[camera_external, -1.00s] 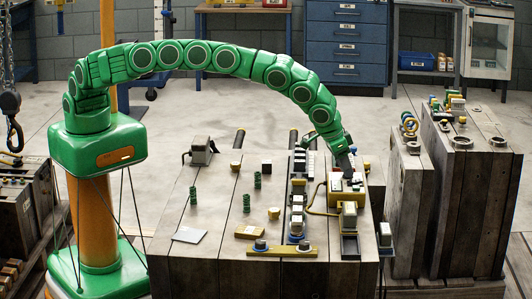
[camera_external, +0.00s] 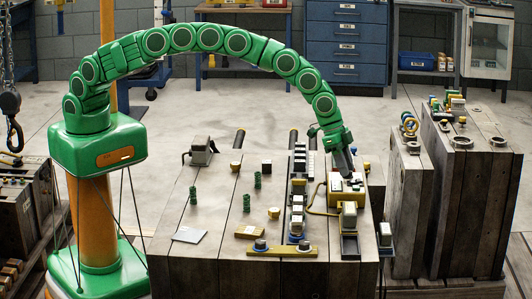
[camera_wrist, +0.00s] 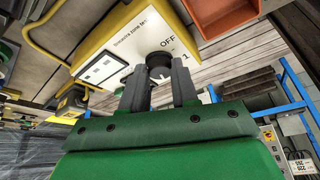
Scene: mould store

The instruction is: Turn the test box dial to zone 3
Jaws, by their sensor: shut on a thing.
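The test box (camera_external: 347,187) is a yellow-edged box with a pale top panel, near the right side of the wooden mould block. In the wrist view its white panel (camera_wrist: 133,47) shows two square gauges, with "OFF" and "1" printed beside the dial. The round dark dial (camera_wrist: 160,66) sits between my fingertips; where it points cannot be made out. The mark for zone 3 is not visible. My gripper (camera_external: 346,173) reaches down onto the box from above. In the wrist view my gripper (camera_wrist: 160,85) has its two grey fingers shut on the dial's sides.
A yellow cable (camera_external: 312,205) loops from the box's left side. A row of grey blocks (camera_external: 298,200) stands close to its left. A grey-and-yellow unit (camera_external: 348,217) stands just in front.

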